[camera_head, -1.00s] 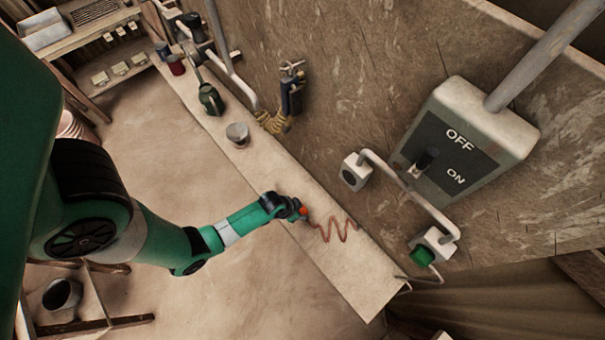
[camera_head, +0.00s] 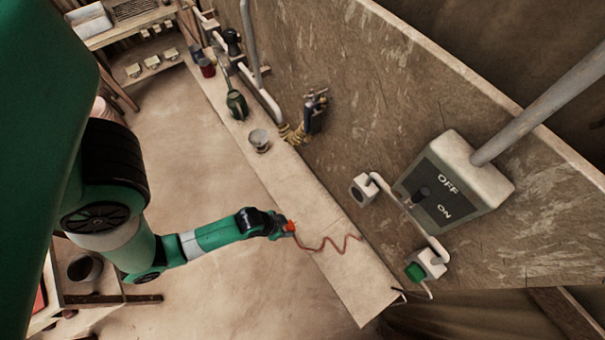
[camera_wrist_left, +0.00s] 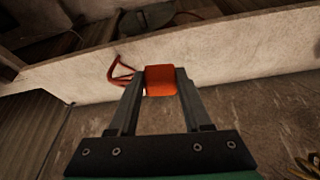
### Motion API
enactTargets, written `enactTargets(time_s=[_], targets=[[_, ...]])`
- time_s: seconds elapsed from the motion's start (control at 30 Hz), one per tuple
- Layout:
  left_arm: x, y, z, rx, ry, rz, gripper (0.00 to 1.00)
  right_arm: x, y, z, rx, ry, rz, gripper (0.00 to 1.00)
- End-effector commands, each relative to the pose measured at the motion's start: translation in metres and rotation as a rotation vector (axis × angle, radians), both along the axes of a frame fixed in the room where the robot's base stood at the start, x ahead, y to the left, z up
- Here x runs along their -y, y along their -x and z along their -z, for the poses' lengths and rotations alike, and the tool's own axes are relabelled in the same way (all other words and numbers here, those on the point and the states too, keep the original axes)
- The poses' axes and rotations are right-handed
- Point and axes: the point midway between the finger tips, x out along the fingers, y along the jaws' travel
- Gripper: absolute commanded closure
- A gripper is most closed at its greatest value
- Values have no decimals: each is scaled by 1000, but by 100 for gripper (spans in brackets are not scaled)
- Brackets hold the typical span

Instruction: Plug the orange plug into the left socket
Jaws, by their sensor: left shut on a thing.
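My left gripper (camera_head: 287,228) is shut on the orange plug (camera_head: 290,226), at the near edge of the narrow shelf. In the left wrist view the orange plug (camera_wrist_left: 161,80) sits between the two fingers of my left gripper (camera_wrist_left: 160,84). Its reddish cord (camera_head: 335,243) zigzags over the shelf to the right. The left socket (camera_head: 363,190) is a white box on the wall with a dark round face, to the right of the gripper and apart from it. The right socket (camera_head: 433,263) has a green plug (camera_head: 414,272) in it. My right gripper does not show.
A switch box (camera_head: 455,185) marked OFF and ON is on the wall above the sockets. The shelf (camera_head: 355,290) also holds a metal cup (camera_head: 259,140) and a green oil can (camera_head: 237,105). The shelf near the left socket is clear.

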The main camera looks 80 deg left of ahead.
Motion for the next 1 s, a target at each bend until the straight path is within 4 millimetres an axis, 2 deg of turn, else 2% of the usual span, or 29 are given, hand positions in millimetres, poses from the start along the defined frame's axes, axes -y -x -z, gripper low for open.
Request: enactTargets(time_s=[0.03,0.2,0.4,0.8,0.87,1.0], targets=[[6,10,-4,-1,-1,6,100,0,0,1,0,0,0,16],[17,29,-13,1,-1,4,100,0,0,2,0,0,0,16],[20,33,-16,2,1,-1,100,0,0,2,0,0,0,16],[19,31,-15,41,93,-36,100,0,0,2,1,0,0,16],[21,26,-16,65,132,-61,100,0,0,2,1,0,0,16],[34,2,-27,134,247,-155,100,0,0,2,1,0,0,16]])
